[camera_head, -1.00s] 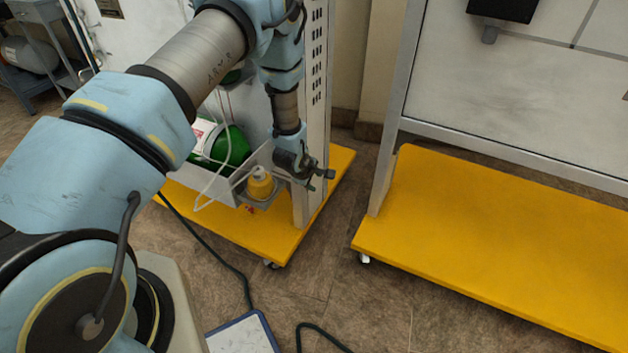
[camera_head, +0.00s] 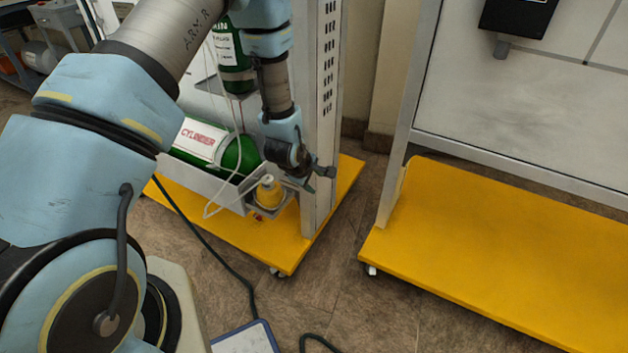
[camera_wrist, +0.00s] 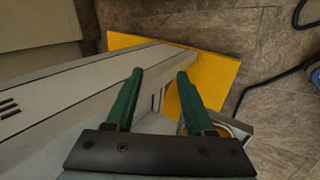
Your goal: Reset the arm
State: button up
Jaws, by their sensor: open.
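My gripper (camera_head: 323,172) hangs beside the slotted metal post of the left trainer stand, above its yellow base. In the wrist view my gripper (camera_wrist: 160,80) has two green fingers spread apart with nothing between them. The grey post (camera_wrist: 75,85) runs behind the fingers, with the yellow base (camera_wrist: 215,75) below. I cannot tell whether the gripper touches the post.
A green cylinder (camera_head: 205,142) lies in a tray, with a yellow-topped container (camera_head: 269,192) in a small holder near my gripper. A second stand with a yellow base (camera_head: 500,250) is at right. A dark cable (camera_head: 215,252) crosses the floor.

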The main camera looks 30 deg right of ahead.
jog(key=w+a+r+m+y, duration=0.2)
jog(key=w+a+r, duration=0.1)
jog(key=a+r, duration=0.65)
jog(key=w+a+r+m+y, duration=0.25)
jog(key=a+r, duration=0.35)
jog(key=a, duration=0.6)
jog(key=s+a+r+m+g, duration=0.1)
jog(key=s+a+r, duration=0.4)
jog(key=a, duration=0.3)
jog(key=s+a+r+m+g, duration=0.1)
jog(key=s+a+r+m, duration=0.1)
jog(key=s+a+r, duration=0.4)
notch_tip(320, 180, up, 13)
jog(key=a+p, duration=0.2)
jog(key=p, duration=1.2)
jog(key=shift+w+y, duration=0.45)
